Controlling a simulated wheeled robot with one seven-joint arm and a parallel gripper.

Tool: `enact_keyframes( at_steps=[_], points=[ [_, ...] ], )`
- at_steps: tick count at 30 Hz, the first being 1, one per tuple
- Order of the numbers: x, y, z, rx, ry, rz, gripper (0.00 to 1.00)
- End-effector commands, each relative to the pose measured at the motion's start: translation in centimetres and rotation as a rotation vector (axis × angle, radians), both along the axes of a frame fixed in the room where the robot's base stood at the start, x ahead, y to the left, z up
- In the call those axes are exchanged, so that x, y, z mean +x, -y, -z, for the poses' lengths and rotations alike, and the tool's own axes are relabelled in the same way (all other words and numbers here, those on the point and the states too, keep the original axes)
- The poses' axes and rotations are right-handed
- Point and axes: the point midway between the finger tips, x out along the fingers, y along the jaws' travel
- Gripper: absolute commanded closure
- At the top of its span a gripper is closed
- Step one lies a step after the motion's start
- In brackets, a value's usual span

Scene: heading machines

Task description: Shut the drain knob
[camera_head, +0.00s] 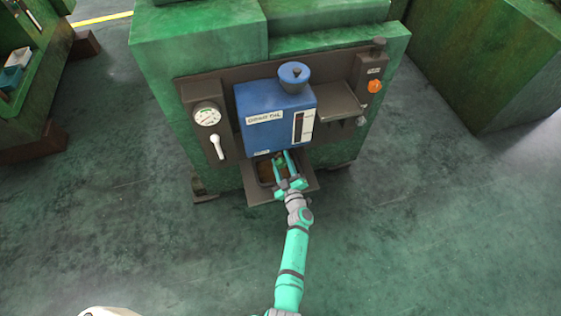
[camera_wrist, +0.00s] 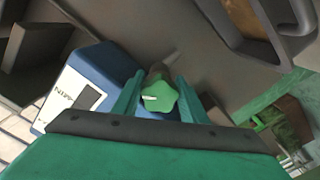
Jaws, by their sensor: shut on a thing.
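The drain knob (camera_wrist: 158,97) is a green lobed knob with a small white mark, on a dark stem under the blue tank. In the wrist view it sits between the two teal fingers of my gripper (camera_wrist: 160,100). My gripper is shut on it. In the head view my gripper (camera_head: 284,163) reaches in below the blue tank (camera_head: 262,131), over a dark tray (camera_head: 262,197). There the knob shows only as a small bit of green, mostly hidden by the fingers. I cannot tell from these views how far the knob is turned.
A round gauge (camera_head: 207,115) and a white lever (camera_head: 217,147) are on the left of the panel. An orange knob (camera_head: 375,86) is on the right. The floor in front is clear.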

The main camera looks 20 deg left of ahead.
Motion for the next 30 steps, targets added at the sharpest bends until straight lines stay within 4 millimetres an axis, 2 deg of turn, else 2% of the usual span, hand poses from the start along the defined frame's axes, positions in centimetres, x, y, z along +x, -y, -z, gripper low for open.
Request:
enact_keyframes(
  at_steps=[18,30],
  points=[
    [-0.13,-0.12,-0.13,-0.474,0.322,-0.004,0.83],
    [-0.09,-0.07,-0.25,-0.687,0.467,-0.005,0.83]
  ],
)
